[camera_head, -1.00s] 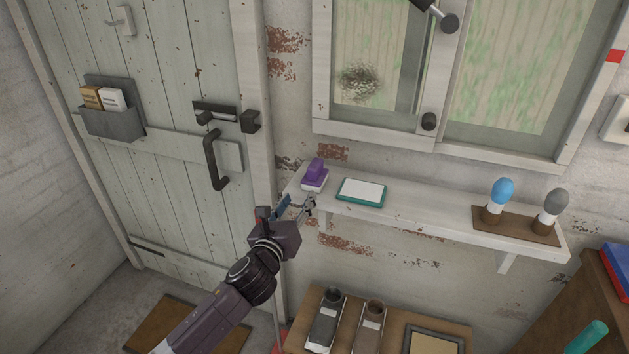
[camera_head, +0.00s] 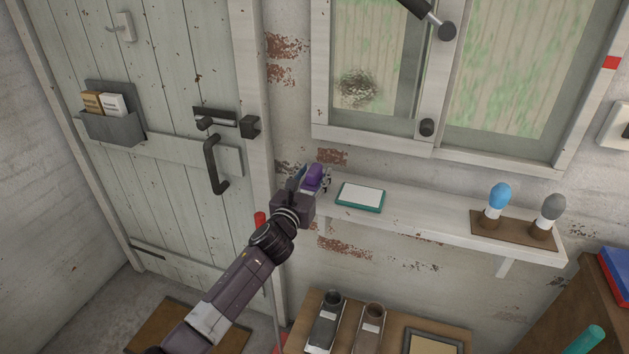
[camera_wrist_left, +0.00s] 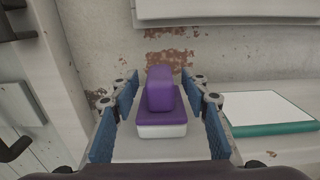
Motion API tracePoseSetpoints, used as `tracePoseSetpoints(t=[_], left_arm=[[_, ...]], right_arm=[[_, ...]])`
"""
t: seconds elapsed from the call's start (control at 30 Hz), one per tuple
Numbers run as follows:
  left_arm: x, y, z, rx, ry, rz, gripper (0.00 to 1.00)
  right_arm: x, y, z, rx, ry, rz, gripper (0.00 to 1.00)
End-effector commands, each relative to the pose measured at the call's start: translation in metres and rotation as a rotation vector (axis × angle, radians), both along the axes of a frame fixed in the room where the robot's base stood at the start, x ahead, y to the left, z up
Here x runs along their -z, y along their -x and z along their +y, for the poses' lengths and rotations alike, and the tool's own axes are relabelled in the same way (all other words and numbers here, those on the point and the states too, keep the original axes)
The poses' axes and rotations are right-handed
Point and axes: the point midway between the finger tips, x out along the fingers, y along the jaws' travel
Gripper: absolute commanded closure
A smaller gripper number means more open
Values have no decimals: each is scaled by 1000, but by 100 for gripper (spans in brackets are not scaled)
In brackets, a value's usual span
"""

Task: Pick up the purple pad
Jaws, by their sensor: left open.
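The purple pad (camera_head: 314,174) sits at the left end of the white wall shelf, mostly behind my left gripper (camera_head: 313,180) in the head view. In the left wrist view the purple pad (camera_wrist_left: 160,105) has a raised purple block on a wider purple layer with a white base. My left gripper is open, its two blue-lined fingers (camera_wrist_left: 160,118) standing on either side of the pad with gaps between. My right gripper does not show.
The white shelf (camera_head: 430,214) also holds a teal-edged white tablet-like thing (camera_head: 360,197) right of the pad and a brown stand (camera_head: 515,228) with blue and grey-topped items. A door (camera_head: 170,110) with a black handle is at the left. A window is above.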

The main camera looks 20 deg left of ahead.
Motion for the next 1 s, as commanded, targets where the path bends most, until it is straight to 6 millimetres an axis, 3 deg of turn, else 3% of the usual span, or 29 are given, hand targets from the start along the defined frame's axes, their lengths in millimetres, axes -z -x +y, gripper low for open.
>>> tracePoseSetpoints(t=[0.33, 0.7, 1.0], left_arm=[[1, -6, -1, 1, 1, 1, 59], [1, -5, -1, 1, 1, 1, 100], [0, -5, -1, 1, 1, 0, 100]], right_arm=[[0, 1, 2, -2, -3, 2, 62], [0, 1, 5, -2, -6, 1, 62], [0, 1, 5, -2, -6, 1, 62]])
